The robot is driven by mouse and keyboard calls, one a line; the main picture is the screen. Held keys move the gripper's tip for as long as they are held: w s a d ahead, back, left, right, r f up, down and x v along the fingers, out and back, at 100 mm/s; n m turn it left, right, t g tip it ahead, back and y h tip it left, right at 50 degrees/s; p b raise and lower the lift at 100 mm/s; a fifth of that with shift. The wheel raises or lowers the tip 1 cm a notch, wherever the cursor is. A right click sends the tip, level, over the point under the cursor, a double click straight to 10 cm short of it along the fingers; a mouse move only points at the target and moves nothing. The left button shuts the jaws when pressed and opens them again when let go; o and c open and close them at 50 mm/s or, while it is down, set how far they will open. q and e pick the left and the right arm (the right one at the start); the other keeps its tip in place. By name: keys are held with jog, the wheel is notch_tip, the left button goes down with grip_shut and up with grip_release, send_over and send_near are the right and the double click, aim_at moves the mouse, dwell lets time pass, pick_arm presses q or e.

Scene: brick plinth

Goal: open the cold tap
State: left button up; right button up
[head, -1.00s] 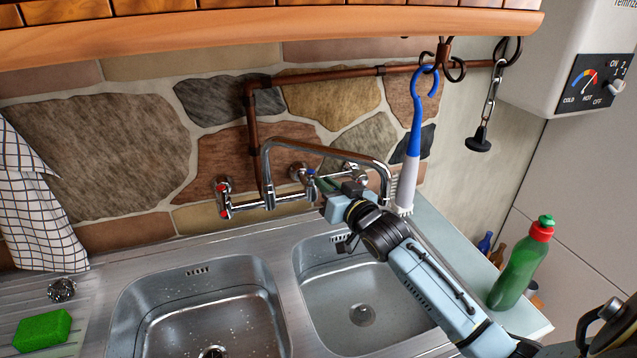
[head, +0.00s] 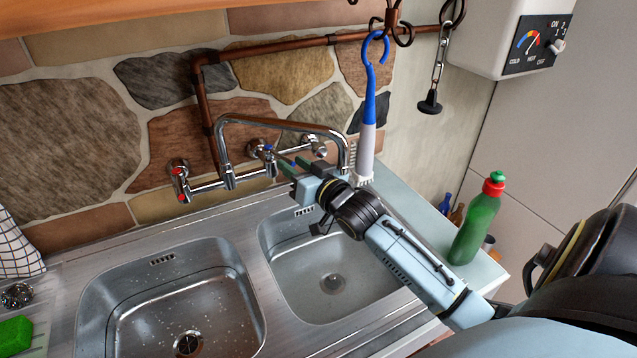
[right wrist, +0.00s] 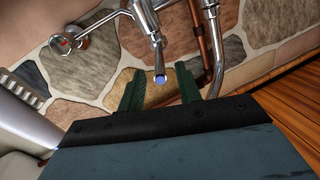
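The cold tap (head: 262,150) has a blue-marked lever and sits on the chrome mixer on the stone wall. In the right wrist view its blue-tipped lever (right wrist: 160,76) points toward me, between my fingers in the picture. My right gripper (head: 291,164) is open, with its two dark green fingers close to the cold tap. The right wrist view shows the gripper (right wrist: 160,90) with a gap on each side of the lever; I cannot tell how deep the lever lies between the fingers. The red-marked hot tap (head: 180,172) is to the left. My left gripper is out of view.
The chrome spout (head: 285,124) arches close above my right gripper. A blue and white brush (head: 368,120) hangs just right of it. Two steel sink basins (head: 332,284) lie below. A green bottle (head: 476,222) stands on the counter at right.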

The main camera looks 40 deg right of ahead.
jog(key=s, duration=1)
